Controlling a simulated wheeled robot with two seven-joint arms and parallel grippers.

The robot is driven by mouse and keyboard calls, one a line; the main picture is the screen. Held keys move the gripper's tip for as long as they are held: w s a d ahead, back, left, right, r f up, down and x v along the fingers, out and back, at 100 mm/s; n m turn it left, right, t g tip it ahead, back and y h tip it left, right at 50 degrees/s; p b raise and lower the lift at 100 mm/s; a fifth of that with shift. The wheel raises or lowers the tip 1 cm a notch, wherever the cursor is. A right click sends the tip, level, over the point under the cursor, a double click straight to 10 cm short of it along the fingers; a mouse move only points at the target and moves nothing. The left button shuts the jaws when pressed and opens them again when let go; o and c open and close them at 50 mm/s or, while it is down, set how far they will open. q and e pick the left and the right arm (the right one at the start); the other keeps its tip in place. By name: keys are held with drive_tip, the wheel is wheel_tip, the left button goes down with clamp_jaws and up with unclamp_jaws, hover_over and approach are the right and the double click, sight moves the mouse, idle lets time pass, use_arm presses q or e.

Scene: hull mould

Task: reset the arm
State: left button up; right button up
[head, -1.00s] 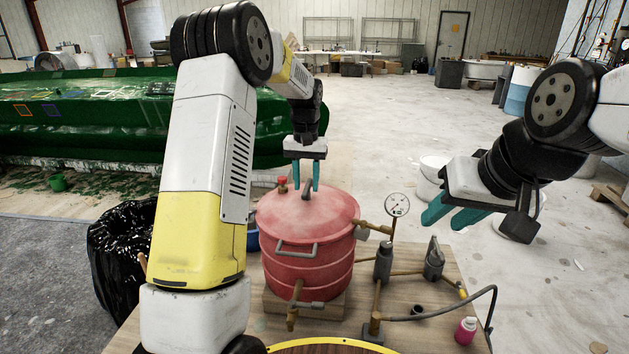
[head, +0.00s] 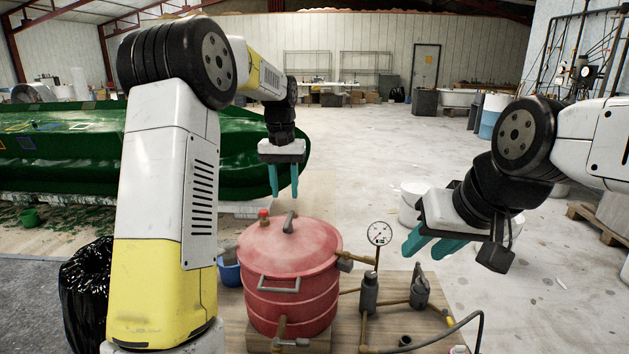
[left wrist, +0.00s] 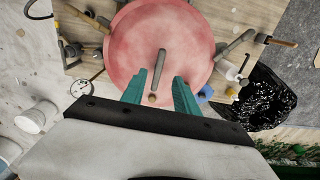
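My left gripper (head: 283,180) hangs pointing down above the far side of a red lidded pot (head: 290,262). Its teal fingers are apart with nothing between them, and a clear gap shows above the lid. In the left wrist view the open fingers (left wrist: 160,92) appear over the lid, with the lid handle (left wrist: 158,75) seen between them from above, not gripped. My right gripper (head: 428,243) is at the right, its teal fingers apart and empty, angled down and left, above and to the right of the pot.
The pot stands on a wooden table (head: 235,325) with a pressure gauge (head: 379,234), brass pipes, valves and a black hose. A black rubbish bag (head: 85,290) and a blue bucket (head: 229,272) are at left. White buckets (head: 413,200) stand behind my right gripper. A green hull mould (head: 60,150) fills the back left.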

use_arm(q)
drive_tip(key=s+a+r+t+h, duration=0.15)
drive_tip(key=s+r, duration=0.25)
drive_tip(key=s, duration=0.4)
drive_tip(key=s+r+t, duration=0.2)
drive_tip(key=s+r, duration=0.2)
drive_tip(key=s, duration=0.4)
drive_tip(key=s+f+t, duration=0.2)
drive_tip(key=s+f, duration=0.1)
drive_tip(key=s, duration=1.1)
drive_tip(key=shift+s+d+f, duration=0.25)
drive_tip(key=shift+d+f, duration=0.05)
drive_tip(key=shift+d, duration=0.05)
